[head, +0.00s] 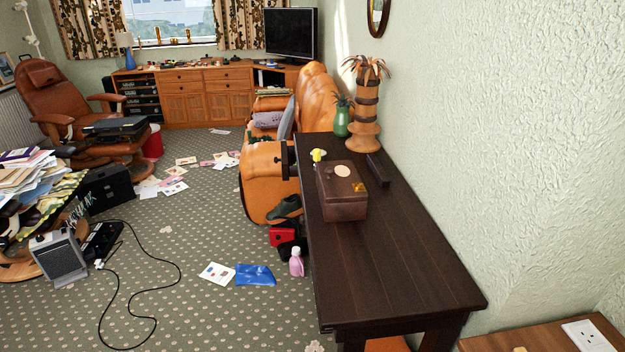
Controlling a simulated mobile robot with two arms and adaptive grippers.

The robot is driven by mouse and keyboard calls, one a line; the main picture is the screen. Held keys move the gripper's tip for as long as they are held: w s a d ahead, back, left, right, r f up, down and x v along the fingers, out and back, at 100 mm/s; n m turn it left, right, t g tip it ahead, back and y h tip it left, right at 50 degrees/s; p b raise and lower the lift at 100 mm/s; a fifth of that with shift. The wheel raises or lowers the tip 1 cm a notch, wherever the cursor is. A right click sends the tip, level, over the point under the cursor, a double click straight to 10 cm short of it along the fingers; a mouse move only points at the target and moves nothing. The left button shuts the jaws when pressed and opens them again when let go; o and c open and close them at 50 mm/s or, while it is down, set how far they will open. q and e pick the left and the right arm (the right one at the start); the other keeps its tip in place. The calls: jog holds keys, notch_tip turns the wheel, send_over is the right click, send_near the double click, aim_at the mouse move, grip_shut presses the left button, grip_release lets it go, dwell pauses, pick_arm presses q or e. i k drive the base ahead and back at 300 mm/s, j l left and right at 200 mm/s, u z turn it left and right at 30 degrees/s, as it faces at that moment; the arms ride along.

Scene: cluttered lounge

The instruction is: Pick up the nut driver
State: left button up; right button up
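I cannot make out a nut driver for certain. A small yellow object (317,155) stands near the far left edge of the dark wooden table (400,270), just behind a brown box (342,190); it is too small to tell what it is. A long dark object (378,170) lies on the table to the right of the box. Neither of my grippers is in view.
A tall vase (363,130) and a green pot (341,122) are at the table's far end. The near tabletop is clear. A black cable (155,318), a pink bottle (296,263), a blue packet (255,275) and papers (217,273) lie about the carpet.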

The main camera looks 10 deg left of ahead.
aim_at(316, 152)
jog(key=k+z, duration=0.15)
jog(key=z, duration=0.25)
jog(key=k+z, duration=0.15)
jog(key=z, duration=0.25)
jog(key=k+l+z, duration=0.1)
jog(key=z, duration=0.3)
jog(key=i+j, duration=0.15)
jog(key=j, duration=0.2)
jog(key=i+j, duration=0.15)
jog(key=j, duration=0.25)
jog(key=i+j, duration=0.15)
jog(key=j, duration=0.2)
jog(key=i+j, duration=0.15)
jog(key=j, duration=0.2)
jog(key=i+j, duration=0.15)
jog(key=j, duration=0.25)
jog(key=i+j, duration=0.15)
jog(key=j, duration=0.2)
jog(key=i+j, duration=0.15)
jog(key=j, duration=0.2)
